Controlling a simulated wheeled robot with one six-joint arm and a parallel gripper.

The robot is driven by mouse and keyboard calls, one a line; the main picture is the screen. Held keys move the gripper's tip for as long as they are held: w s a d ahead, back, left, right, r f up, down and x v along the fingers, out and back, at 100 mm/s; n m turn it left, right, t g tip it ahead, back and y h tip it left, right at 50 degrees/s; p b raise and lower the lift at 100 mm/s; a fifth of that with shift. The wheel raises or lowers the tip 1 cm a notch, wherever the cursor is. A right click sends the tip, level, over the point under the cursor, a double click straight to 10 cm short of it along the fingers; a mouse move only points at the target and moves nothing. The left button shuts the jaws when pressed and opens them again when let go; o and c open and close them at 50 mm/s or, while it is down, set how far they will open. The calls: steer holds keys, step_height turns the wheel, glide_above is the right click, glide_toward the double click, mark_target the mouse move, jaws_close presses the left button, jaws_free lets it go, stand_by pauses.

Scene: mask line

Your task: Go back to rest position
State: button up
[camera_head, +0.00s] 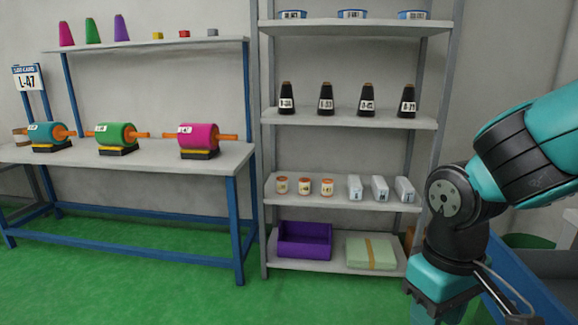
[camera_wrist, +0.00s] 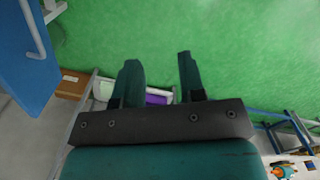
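My gripper shows in the wrist view (camera_wrist: 160,75), with its two dark teal fingers apart and nothing between them. Green floor lies beyond the fingertips. In the head view my teal and black arm is bent at the right side, in front of the shelf's right edge. The fingers are not clearly visible in the head view; the arm's lower end runs down to the bottom edge of the picture.
A grey shelf rack (camera_head: 350,120) holds black cones, small jars, white boxes and a purple bin (camera_head: 305,240). A blue-legged table (camera_head: 130,155) with colored rollers stands left. A blue-edged structure (camera_head: 520,285) is beside my arm at right. The green floor (camera_head: 130,285) in front is clear.

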steer(key=s+a+r+n+y, duration=0.35)
steer(key=s+a+r, duration=0.2)
steer(key=s, duration=0.35)
step_height(320, 180, up, 21)
steer(key=p, duration=2)
steer(key=shift+w+d+m+t+y+p, duration=0.3)
steer(key=shift+d+m+y+p, duration=0.05)
steer(key=shift+m+y, duration=0.1)
